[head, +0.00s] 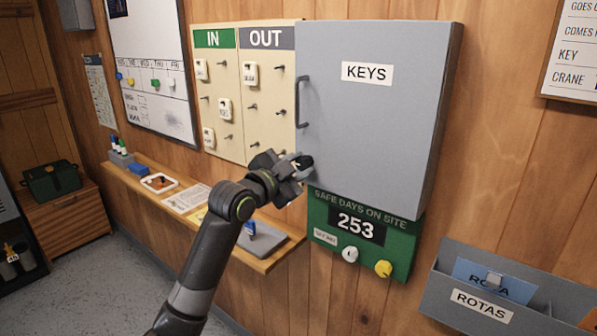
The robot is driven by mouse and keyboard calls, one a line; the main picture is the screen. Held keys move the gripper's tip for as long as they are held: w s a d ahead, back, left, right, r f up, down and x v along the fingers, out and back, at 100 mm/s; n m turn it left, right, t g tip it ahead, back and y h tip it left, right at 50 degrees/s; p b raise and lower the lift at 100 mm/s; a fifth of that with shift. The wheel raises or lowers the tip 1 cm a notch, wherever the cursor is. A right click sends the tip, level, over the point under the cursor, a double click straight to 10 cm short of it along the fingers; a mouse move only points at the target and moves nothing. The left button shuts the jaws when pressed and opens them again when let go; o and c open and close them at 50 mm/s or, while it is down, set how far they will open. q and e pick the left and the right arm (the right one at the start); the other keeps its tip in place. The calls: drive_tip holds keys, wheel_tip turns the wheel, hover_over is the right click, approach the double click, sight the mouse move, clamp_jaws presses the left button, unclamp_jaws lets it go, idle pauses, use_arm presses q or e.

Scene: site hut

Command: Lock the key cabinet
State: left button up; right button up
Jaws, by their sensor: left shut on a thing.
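The grey key cabinet (375,115), labelled KEYS, hangs on the wooden wall. Its door looks closed, with a dark vertical handle (300,101) at the left edge. My left gripper (301,163) is at the door's lower left corner, below the handle. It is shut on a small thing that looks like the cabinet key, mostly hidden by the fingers. The lock is also hidden behind the gripper, so I cannot tell how it is turned. My right gripper is out of view.
The IN/OUT board (240,90) with hooks and tags is close left of the cabinet. A green days sign (365,238) with knobs sits just below. A narrow shelf (140,185) with small items runs left. The ROTAS holder (480,310) is lower right.

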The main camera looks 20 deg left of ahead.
use_arm(q)
drive_tip(key=shift+m, duration=0.4)
drive_tip(key=o, duration=1)
drive_tip(key=shift+s+a+f+b, duration=0.1)
drive_tip(key=shift+s+a+b, duration=0.15)
drive_tip(key=shift+s, duration=0.3)
drive_tip(key=b+v, duration=0.2)
drive_tip(key=v, duration=1.4)
drive_tip(key=shift+s, duration=0.15)
